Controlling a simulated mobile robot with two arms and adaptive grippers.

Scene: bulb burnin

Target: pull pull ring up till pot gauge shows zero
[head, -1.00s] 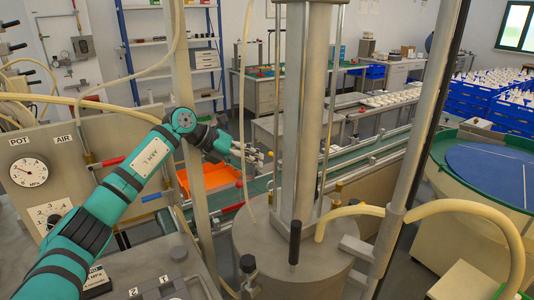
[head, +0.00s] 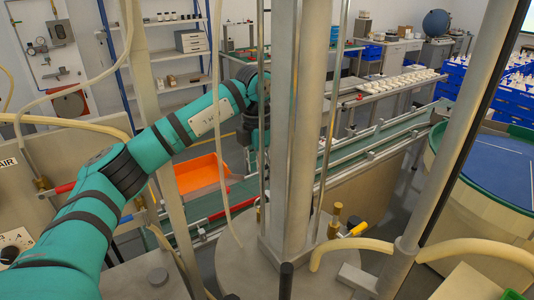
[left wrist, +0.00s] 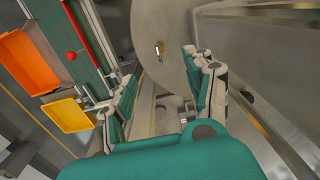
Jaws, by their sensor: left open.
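I cannot make out the pull ring for certain. The pot gauge is outside both current views. My left arm reaches across the head view to the column, which hides its gripper at least partly. In the left wrist view my left gripper (left wrist: 162,85) is open, with nothing between its fingers, above the lid's edge. My right gripper is not in view.
The thick grey column (head: 300,120) and thin rods rise from the lid. A pale hose (head: 375,243) curves beside it. An orange bin (head: 197,173) and green conveyor (head: 385,140) lie beyond. A yellow tray (left wrist: 67,115) shows in the wrist view.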

